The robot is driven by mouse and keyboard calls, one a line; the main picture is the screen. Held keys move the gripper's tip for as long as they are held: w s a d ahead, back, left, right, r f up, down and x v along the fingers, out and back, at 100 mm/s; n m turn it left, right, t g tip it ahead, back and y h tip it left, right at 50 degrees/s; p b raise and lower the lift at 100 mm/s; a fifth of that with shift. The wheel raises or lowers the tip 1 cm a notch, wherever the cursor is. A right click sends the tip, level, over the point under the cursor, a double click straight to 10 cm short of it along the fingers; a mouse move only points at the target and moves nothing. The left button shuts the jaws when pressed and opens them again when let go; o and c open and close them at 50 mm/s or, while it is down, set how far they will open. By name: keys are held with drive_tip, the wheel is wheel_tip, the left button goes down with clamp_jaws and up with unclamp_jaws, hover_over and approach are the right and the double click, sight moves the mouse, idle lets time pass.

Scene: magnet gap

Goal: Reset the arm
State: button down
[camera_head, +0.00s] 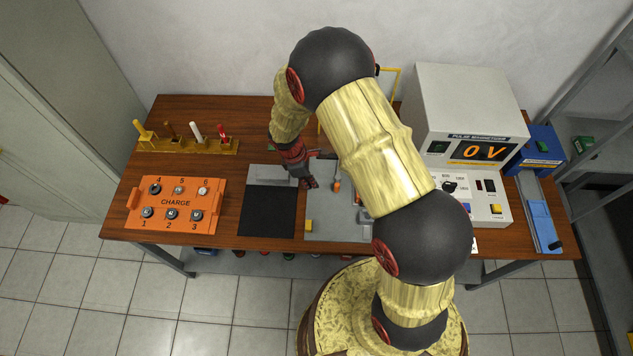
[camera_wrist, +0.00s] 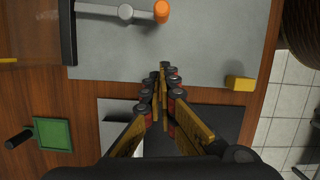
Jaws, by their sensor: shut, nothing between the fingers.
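My gripper (camera_wrist: 161,75) is shut and empty in the wrist view, its fingertips together over the edge of a grey plate (camera_wrist: 215,45). In the head view my gripper (camera_head: 312,184) hangs above the table between a black mat (camera_head: 267,212) and the grey plate (camera_head: 325,226). My arm reaches over the table from the front right and hides part of its middle.
An orange CHARGE panel (camera_head: 176,204) with numbered sockets is at the left. Behind it stands a rack of coloured-handled tools (camera_head: 188,146). A magnetizer box (camera_head: 468,110) reads 0 V at the right, beside a blue slide device (camera_head: 540,225). An orange-tipped lever (camera_wrist: 160,11) is near the fingers.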

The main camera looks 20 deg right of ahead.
drive_tip(key=v, duration=0.9)
drive_tip(key=shift+d+p, duration=0.2)
drive_tip(key=shift+p, duration=0.1)
drive_tip(key=shift+s+r, duration=0.1)
drive_tip(key=s+d+r+m+t+y+b, duration=0.1)
drive_tip(key=s+r+m+t+b, duration=0.2)
drive_tip(key=s+r, duration=0.7)
drive_tip(key=s+d+r+m+t+y+b, duration=0.1)
drive_tip(key=s+d+r+m+t+b, duration=0.1)
drive_tip(key=s+r+m+b, duration=0.4)
drive_tip(key=s+r+m+t, duration=0.1)
drive_tip(key=s+r+m, duration=0.4)
drive_tip(key=r, duration=0.3)
drive_tip(key=shift+s+d+m+t+y+b, duration=0.3)
drive_tip(key=shift+s+b, duration=0.05)
